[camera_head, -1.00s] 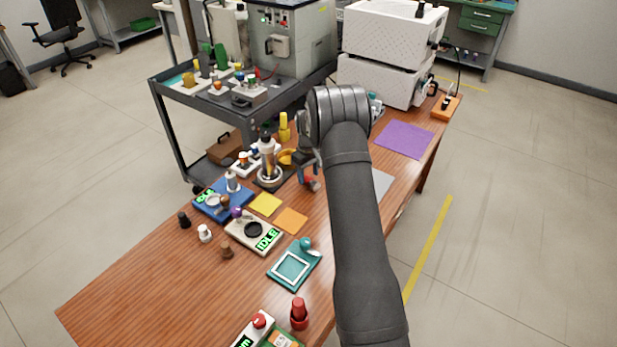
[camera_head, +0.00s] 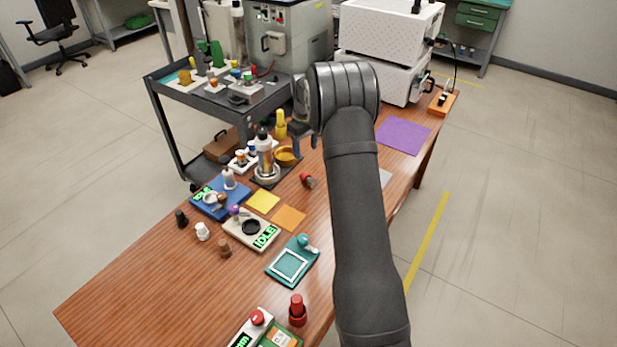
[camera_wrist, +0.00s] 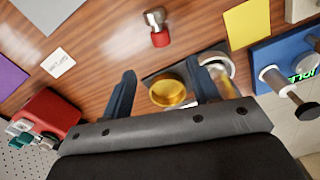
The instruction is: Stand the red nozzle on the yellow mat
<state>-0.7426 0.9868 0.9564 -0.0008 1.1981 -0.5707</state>
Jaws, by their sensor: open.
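The red nozzle (camera_head: 307,181), red with a grey end, is on the bare wood table, right of the yellow mat; it looks to be lying tilted or on its side. In the wrist view the nozzle (camera_wrist: 159,38) is beyond my fingertips, apart from them. The yellow mat (camera_head: 263,201) is flat and empty; it also shows at the upper right of the wrist view (camera_wrist: 247,23). My gripper (camera_head: 306,144) is above and behind the nozzle, partly hidden by my arm. In the wrist view my gripper (camera_wrist: 160,72) is open with nothing held between its fingers.
An orange mat (camera_head: 289,218) lies beside the yellow one. A blue device (camera_head: 218,205) and an idle scale (camera_head: 240,237) stand left. A second red item (camera_head: 298,312) stands in front.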

